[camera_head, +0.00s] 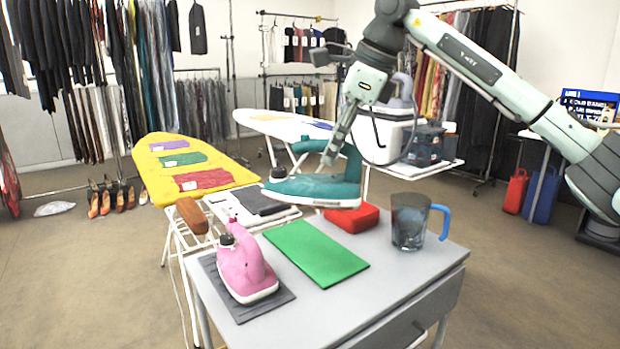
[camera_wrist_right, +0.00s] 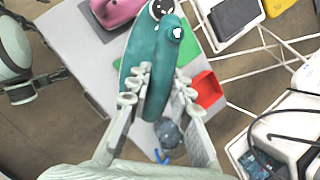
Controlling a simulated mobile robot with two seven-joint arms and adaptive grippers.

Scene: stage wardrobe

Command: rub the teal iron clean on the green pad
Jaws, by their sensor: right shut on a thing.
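The teal iron (camera_head: 318,187) is held in the air above the far side of the grey table, near the far edge of the green pad. My right gripper (camera_head: 332,152) is shut on its handle. The right wrist view shows the teal iron (camera_wrist_right: 158,55) between the fingers (camera_wrist_right: 158,95). The green pad (camera_head: 315,253) lies flat and bare on the table; the iron is above it and apart from it. In the right wrist view the iron hides most of the pad. My left gripper is not in view.
A pink iron (camera_head: 245,265) stands on a dark mat (camera_head: 238,308) left of the pad. A yellow ironing board (camera_head: 160,190) stands behind left.

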